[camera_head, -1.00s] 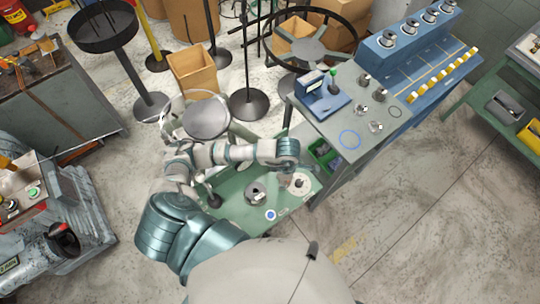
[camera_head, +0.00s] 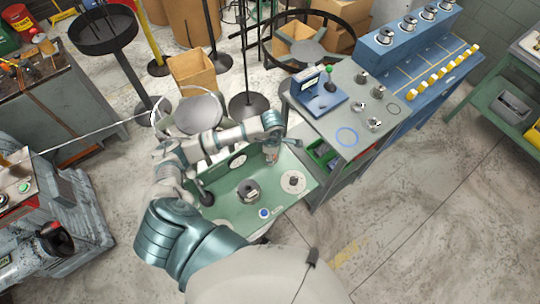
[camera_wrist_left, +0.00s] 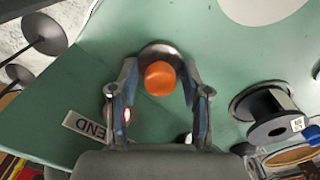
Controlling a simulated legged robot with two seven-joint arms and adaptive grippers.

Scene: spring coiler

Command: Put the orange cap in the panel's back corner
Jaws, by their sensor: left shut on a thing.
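The orange cap (camera_wrist_left: 159,78) is between the fingers of my left gripper (camera_wrist_left: 160,72) in the left wrist view. The gripper is shut on it. A dark grey round piece (camera_wrist_left: 160,50) shows just beyond the cap; I cannot tell whether they touch. The green panel (camera_head: 222,207) lies below. In the head view my left gripper (camera_head: 271,156) points down over the panel's far right part, and the cap is too small to make out there. My right gripper is not in view.
An "END" label (camera_wrist_left: 87,127) shows in the wrist view. The grey-blue bench (camera_head: 335,125) stands close at right.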

